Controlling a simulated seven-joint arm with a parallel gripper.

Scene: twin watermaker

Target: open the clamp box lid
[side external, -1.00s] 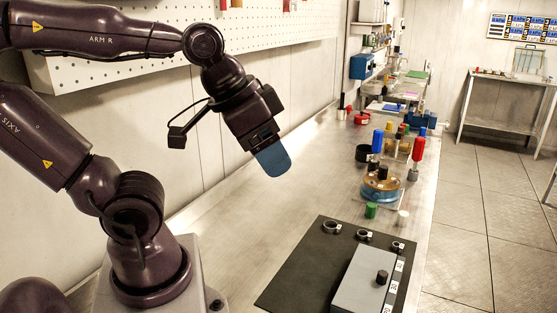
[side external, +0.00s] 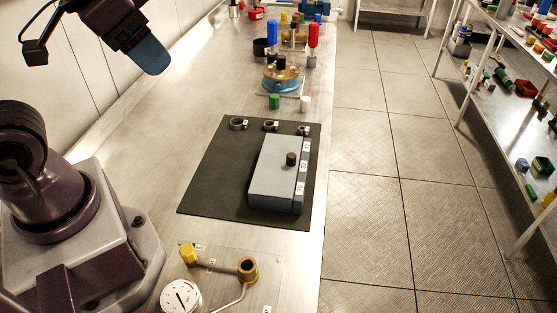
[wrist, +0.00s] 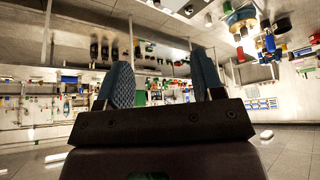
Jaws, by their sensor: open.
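The clamp box (side external: 274,203) is a low grey box on a black mat (side external: 215,190) in the side view. Its flat grey lid (side external: 270,160) lies closed on top, with a dark round knob (side external: 291,158) toward the right. Small number labels run along its right edge. My gripper (side external: 152,58) hangs at the upper left, well away from the box and above the bench, with a blue finger showing. In the wrist view, its two blue fingers (wrist: 164,72) stand apart with nothing between them. The box is not recognisable in the wrist view.
Three ring clamps (side external: 270,126) sit along the mat's far edge. Beyond are a blue-and-brass round device (side external: 281,80) and red and blue bottles. A panel with a gauge (side external: 181,296) and a yellow knob (side external: 188,254) is at the front. Bench left of the mat is clear.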

